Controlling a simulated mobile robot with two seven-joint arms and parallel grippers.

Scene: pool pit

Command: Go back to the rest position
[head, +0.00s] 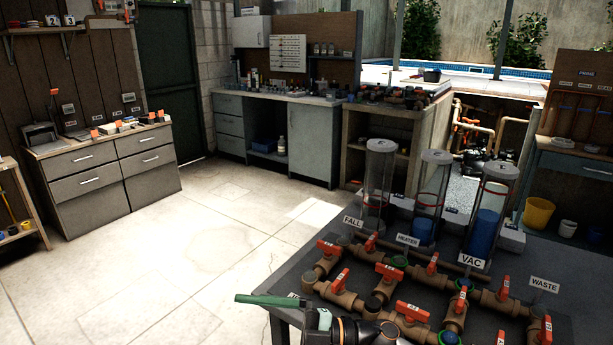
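A dark wrist-like part with an orange ring (349,322) comes in at the bottom edge, in front of the pipework table. From it a long green finger-like bar (270,299) points left over the table's near left edge. It looks like my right gripper, seen side-on. Only one finger shows clearly, so its opening cannot be told, and I see nothing held in it. My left gripper is not in view.
The table (556,308) carries brown pipes with red-handled valves (390,272) and several clear cylinders (429,197) behind them. A drawer cabinet (95,180) stands at left and a grey workbench (312,141) at the back. The pale floor (190,255) is open at left.

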